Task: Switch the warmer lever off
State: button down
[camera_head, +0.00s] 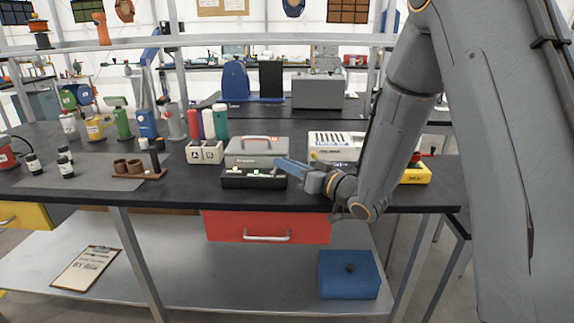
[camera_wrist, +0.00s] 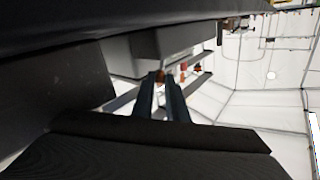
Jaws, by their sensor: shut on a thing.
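A grey box with a handle on its lid (camera_head: 255,147), apparently the warmer, stands near the front edge of the bench. A low black unit (camera_head: 232,181) with small pale pieces on top sits right in front of it. My gripper (camera_head: 278,163) reaches in from the right, with its blue-grey fingers at the right end of the black unit. In the wrist view my gripper (camera_wrist: 161,77) has its fingertips close together around a small brownish piece (camera_wrist: 160,76), seemingly the warmer lever. The fingers hide most of it, so I cannot tell which way the lever is set.
A white slotted box (camera_head: 335,140) stands behind my gripper, with a yellow tray (camera_head: 416,173) to the right. A white holder (camera_head: 205,153) and several coloured cylinders are at the left. A red drawer (camera_head: 266,228) is below the bench edge.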

jog(key=shift+r, duration=0.1)
jog(key=a+r+n+g+h+p, duration=0.1)
jog(key=n+p, duration=0.1)
jog(key=p, duration=0.2)
jog(key=shift+a+r+h, duration=0.1)
jog(key=shift+r+h, duration=0.1)
jog(key=shift+h, duration=0.2)
jog(key=a+n+g+h+p, duration=0.1)
jog(key=h+p, duration=0.1)
jog(key=shift+a+r+p, duration=0.1)
jog(key=shift+r+p, duration=0.1)
jog(key=shift+p, duration=0.2)
jog(key=shift+a+n+g+h+p, duration=0.5)
jog(key=shift+a+n+h+p, duration=0.05)
jog(key=shift+n+h, duration=0.25)
jog(key=shift+a+f+n+g+h+b, duration=0.2)
jog(key=shift+a+n+g+h+b, duration=0.3)
jog(key=shift+h, duration=0.7)
jog(key=shift+a, duration=0.1)
jog(key=c, duration=1.8)
grip_release()
jog(key=shift+o, duration=0.2)
